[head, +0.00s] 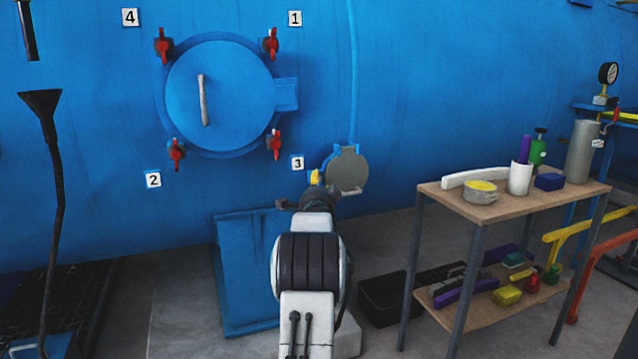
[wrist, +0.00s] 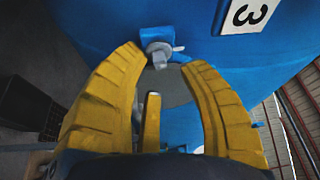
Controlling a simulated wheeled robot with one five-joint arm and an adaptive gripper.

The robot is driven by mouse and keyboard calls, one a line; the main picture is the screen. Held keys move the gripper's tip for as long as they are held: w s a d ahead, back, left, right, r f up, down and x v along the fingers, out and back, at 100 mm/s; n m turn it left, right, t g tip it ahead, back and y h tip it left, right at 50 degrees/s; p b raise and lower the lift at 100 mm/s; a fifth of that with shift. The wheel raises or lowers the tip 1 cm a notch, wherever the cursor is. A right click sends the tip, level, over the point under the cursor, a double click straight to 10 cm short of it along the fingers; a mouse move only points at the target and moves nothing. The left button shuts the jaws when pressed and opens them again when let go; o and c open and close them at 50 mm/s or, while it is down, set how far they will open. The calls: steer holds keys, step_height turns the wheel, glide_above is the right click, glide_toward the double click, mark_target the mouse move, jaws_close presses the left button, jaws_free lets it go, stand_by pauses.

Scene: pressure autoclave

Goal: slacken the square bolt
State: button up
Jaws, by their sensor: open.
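My gripper (wrist: 168,72) is open, its yellow fingers spread to left and right, with a shorter yellow finger (wrist: 151,122) between them. Just beyond the fingertips, a grey bolt (wrist: 159,50) sits under a blue lug (wrist: 155,34) on the blue vessel. It looks like the square bolt, but its head shape is hard to make out. Nothing is held. In the head view my gripper (head: 315,178) is a small yellow patch beside the round grey cover (head: 347,171); I cannot pick out the bolt there.
A round blue door (head: 222,97) with red clamps is above left, and label 3 (head: 298,163) is close by. A wooden-topped shelf cart (head: 480,206) with a white cup (head: 520,178) and other items stands to the right. A black box (head: 384,299) is on the floor.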

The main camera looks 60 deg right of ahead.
steer(key=shift+x, duration=1.75)
steer(key=c, duration=0.6)
steer(key=shift+r, duration=0.15)
jaws_close()
